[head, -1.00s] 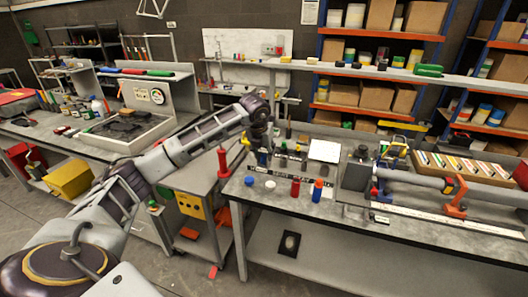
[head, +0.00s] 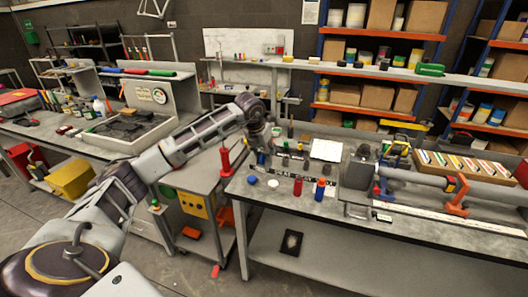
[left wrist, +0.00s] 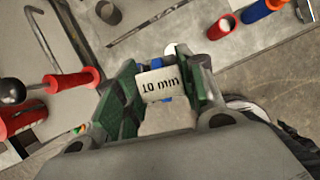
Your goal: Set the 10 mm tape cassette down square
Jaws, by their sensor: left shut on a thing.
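The 10 mm tape cassette (left wrist: 158,85) shows its pale face with black "10 mm" lettering in the left wrist view. My left gripper (left wrist: 162,84) is shut on it, with a green-padded finger on each side. In the head view my left gripper (head: 262,152) points down by the left end of the grey bench (head: 400,228). The cassette is too small there to make out clearly, and whether it touches the bench cannot be told. My right gripper is not in view.
A blue disc (head: 251,180), a white disc (head: 272,184), a red cylinder (head: 298,186) and a blue-and-red cylinder (head: 320,189) stand near the bench's front. A red-handled tool (head: 225,160) stands on the cart to the left. A white sheet (head: 326,150) lies behind.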

